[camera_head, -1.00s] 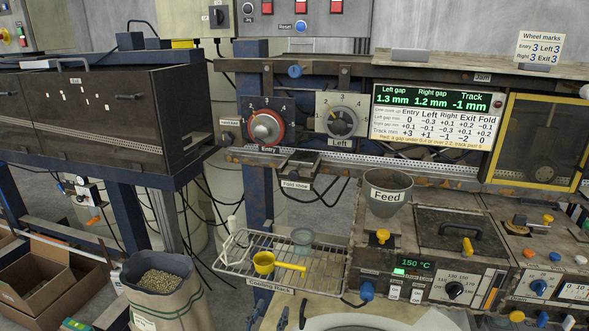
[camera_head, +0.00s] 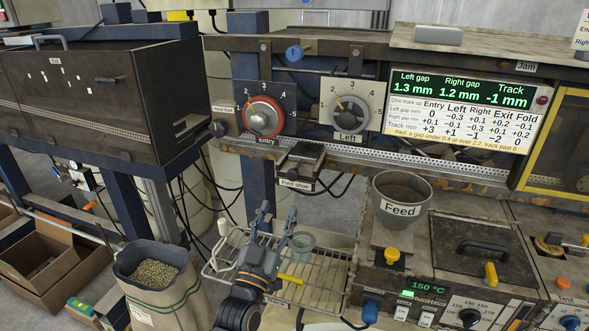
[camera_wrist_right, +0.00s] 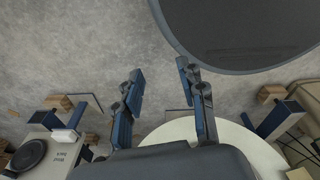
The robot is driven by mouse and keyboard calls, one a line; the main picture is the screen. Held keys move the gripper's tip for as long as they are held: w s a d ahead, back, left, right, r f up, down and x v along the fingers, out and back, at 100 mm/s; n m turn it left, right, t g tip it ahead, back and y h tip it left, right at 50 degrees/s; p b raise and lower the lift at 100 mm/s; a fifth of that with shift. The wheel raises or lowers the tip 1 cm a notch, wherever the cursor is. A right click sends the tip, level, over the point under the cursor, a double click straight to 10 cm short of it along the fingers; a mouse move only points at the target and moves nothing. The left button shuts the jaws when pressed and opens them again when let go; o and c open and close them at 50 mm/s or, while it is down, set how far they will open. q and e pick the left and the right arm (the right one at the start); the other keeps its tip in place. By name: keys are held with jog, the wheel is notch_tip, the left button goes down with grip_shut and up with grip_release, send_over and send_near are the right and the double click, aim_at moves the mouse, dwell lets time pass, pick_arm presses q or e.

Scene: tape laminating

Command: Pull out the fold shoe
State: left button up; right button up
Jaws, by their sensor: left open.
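The fold shoe (camera_head: 302,158) is a small dark block on the underside of the machine's front rail, above a white "Fold shoe" label (camera_head: 296,184). My left gripper (camera_head: 277,214) is in the lower middle of the head view, over the cooling rack. It is open and empty, with its fingers pointing up toward the fold shoe, below and apart from it. My right gripper (camera_wrist_right: 160,88) shows in the right wrist view with its fingers apart and nothing between them. It is not in the head view, and the fold shoe is not visible in the wrist view.
The Feed cup (camera_head: 401,196) stands to the right of the fold shoe. The Entry dial (camera_head: 262,117) and Left dial (camera_head: 346,116) are above. Black cables hang below the rail.

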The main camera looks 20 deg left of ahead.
aim_at(292, 177)
pick_arm(q)
jog(key=p+x, duration=0.1)
jog(key=x, duration=0.4)
jog(key=shift+w+r+p, duration=0.3)
jog(key=shift+r, duration=0.05)
jog(key=p+x, duration=0.1)
jog(key=x, duration=0.3)
jog(key=shift+w+d+f, duration=0.1)
jog(key=shift+w, duration=0.5)
jog(key=shift+w+r, duration=0.25)
jog(key=shift+w, duration=0.1)
jog(key=c, duration=0.7)
grip_shut()
pick_arm(e)
jog(key=s+r, duration=0.1)
jog(key=r, duration=0.2)
jog(key=shift+s, duration=0.35)
jog(key=shift+r, duration=0.1)
